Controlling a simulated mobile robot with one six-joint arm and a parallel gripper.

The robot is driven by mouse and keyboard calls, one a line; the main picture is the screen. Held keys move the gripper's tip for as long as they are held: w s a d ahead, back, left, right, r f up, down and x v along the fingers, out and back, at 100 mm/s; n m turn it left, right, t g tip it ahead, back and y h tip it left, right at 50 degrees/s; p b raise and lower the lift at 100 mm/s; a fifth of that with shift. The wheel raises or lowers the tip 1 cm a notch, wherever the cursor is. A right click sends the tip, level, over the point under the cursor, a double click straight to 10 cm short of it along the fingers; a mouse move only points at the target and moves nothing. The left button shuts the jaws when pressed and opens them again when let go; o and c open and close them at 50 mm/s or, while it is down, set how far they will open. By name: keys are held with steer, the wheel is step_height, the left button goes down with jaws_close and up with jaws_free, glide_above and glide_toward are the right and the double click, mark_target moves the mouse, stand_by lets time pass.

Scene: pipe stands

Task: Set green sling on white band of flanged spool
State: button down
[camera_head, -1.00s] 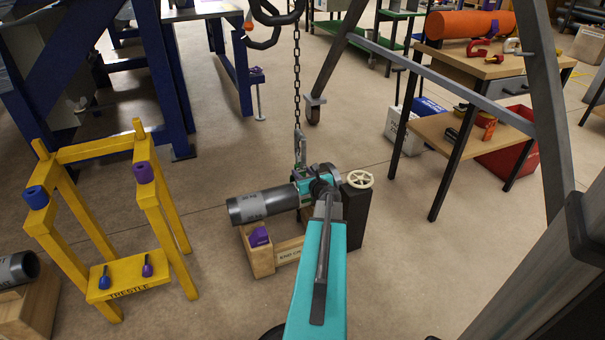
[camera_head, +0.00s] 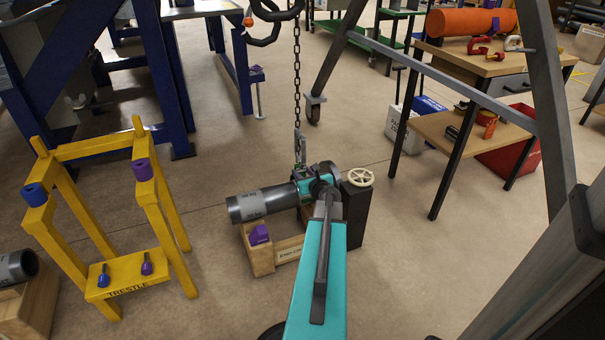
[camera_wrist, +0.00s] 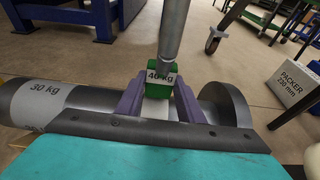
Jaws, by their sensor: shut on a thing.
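The flanged spool (camera_head: 262,203) is a grey pipe lying level on a wooden stand; in the wrist view the spool (camera_wrist: 92,98) carries a "30 kg" label and has a round flange at its right end. The green sling (camera_wrist: 160,87), marked "40 kg", hangs below a grey hook shank. My gripper (camera_wrist: 158,98) has purple fingers shut on the sling, one on each side, over the spool between label and flange. A pale strip, perhaps the white band, shows between the fingers under the sling. Whether the sling touches the spool is hidden. In the head view my gripper (camera_head: 306,176) is mostly hidden by my arm.
A chain (camera_head: 297,75) comes down from above to the sling. A black post with a cream handwheel (camera_head: 361,177) stands close right of the spool. A yellow trestle (camera_head: 130,275) stands to the left. A grey frame leg (camera_head: 340,55) stands behind.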

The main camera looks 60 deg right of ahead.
steer(key=shift+f+b, duration=0.65)
steer(key=shift+f, duration=0.15)
steer(key=c, duration=1.6)
jaws_free()
steer(key=o, duration=0.4)
steer(key=o, duration=0.6)
steer(key=shift+c, duration=0.2)
steer(key=shift+s+a, duration=0.1)
steer(key=s+a+b, duration=0.1)
steer(key=s+a, duration=0.4)
steer(key=s, duration=0.1)
steer(key=shift+s+b, duration=0.4)
stand_by(0.7)
stand_by(0.4)
